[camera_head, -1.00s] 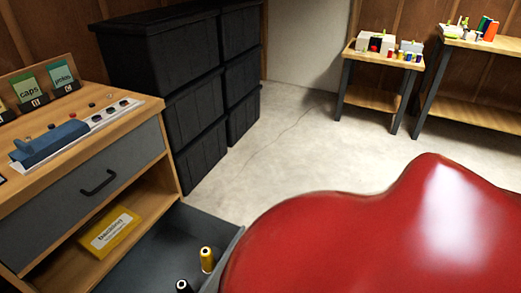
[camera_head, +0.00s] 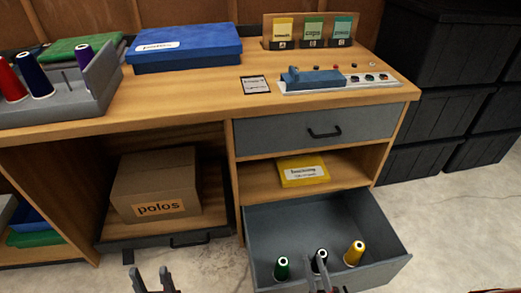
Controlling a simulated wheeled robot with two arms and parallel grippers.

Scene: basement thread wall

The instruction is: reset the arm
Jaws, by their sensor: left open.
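My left gripper (camera_head: 152,281) shows at the bottom edge, left of centre. Its two grey fingers are apart with nothing between them, over the floor in front of the bench. My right gripper (camera_head: 316,278) is at the bottom edge, in front of the open lower drawer (camera_head: 386,232). Its grey fingers overlap the black spool (camera_head: 320,257) in the picture; I cannot tell whether they touch it or are shut. A green spool (camera_head: 282,268) and a yellow spool (camera_head: 354,253) stand upright in the drawer on either side. Most of both arms is out of view.
The wooden bench (camera_head: 200,100) holds a blue box (camera_head: 184,47), a spool rack (camera_head: 92,98) and a control panel (camera_head: 340,82). A polos carton (camera_head: 155,190) and yellow box (camera_head: 303,170) sit below. Black bins (camera_head: 455,50) stand right. Floor is clear at lower right.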

